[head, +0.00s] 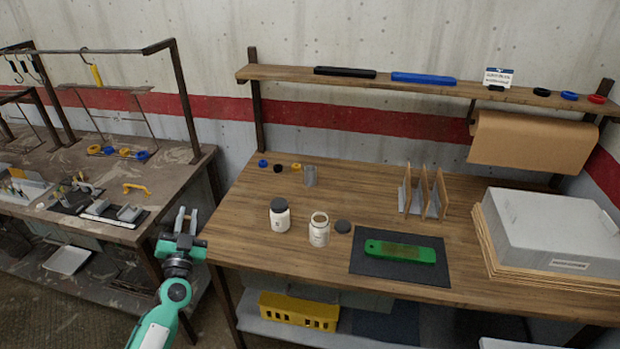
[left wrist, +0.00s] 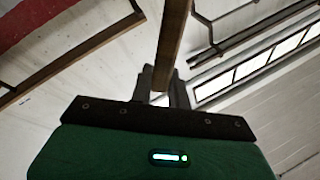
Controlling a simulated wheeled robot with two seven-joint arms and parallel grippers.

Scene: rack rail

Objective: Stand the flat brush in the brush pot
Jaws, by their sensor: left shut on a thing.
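My left gripper (head: 187,218) is raised off the left front corner of the wooden workbench. It is shut on a long brown wooden piece, which I take to be the flat brush (left wrist: 172,45). In the left wrist view this piece runs from between the grey fingers to the top edge; its bristles do not show. In the head view I cannot make it out. A small grey metal cup (head: 310,177), apparently the brush pot, stands upright toward the back left of the workbench, apart from my gripper. My right gripper is out of view.
A green block lies on a dark mat (head: 375,274). A divider rack (head: 424,195) and a grey box (head: 550,240) stand right.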

